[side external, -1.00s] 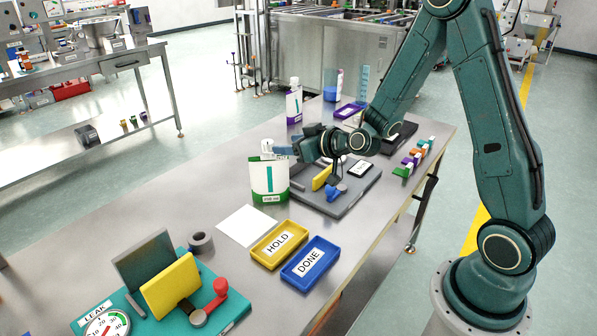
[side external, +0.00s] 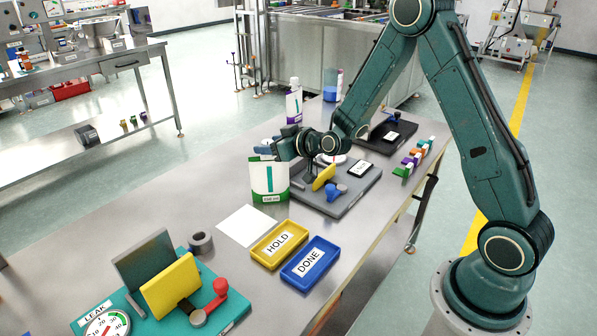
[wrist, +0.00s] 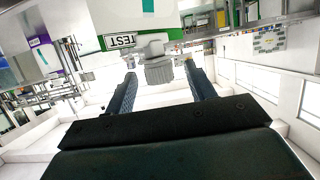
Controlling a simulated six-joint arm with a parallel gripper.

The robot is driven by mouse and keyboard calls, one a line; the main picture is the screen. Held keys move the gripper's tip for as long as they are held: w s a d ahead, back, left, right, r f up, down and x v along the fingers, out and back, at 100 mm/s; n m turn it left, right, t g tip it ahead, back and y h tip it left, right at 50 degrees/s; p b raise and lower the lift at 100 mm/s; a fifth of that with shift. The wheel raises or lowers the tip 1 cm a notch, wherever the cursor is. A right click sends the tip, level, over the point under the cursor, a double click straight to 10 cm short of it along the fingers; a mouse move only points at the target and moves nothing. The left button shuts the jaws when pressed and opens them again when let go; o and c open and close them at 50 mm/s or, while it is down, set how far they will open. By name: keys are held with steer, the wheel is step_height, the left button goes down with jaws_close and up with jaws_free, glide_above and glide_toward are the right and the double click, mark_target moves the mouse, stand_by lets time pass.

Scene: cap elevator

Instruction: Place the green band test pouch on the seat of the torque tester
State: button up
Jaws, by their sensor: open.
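The green band test pouch (side external: 268,184), white with green at top and bottom, stands upright on the bench. My gripper (side external: 266,150) is level with its top, on its far side. In the wrist view the pouch (wrist: 148,22) is upside down, with its TEST label. Its grey-white spout and cap (wrist: 156,64) appear between my open fingers (wrist: 160,80); I cannot tell whether they touch it. A grey plate station (side external: 318,205) with a yellow upright block and a blue part stands right of the pouch; its label is too small to read, so I cannot confirm it is the torque tester.
A yellow HOLD tray (side external: 279,246) and blue DONE tray (side external: 310,260) lie in front. A teal LEAK station (side external: 236,309) is front left. A white sheet (side external: 247,226) lies near the pouch. A purple-marked pouch (side external: 294,105) stands behind. Small coloured clips (side external: 411,161) line the right edge.

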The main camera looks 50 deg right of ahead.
steer(key=shift+x, duration=0.9)
jaws_close()
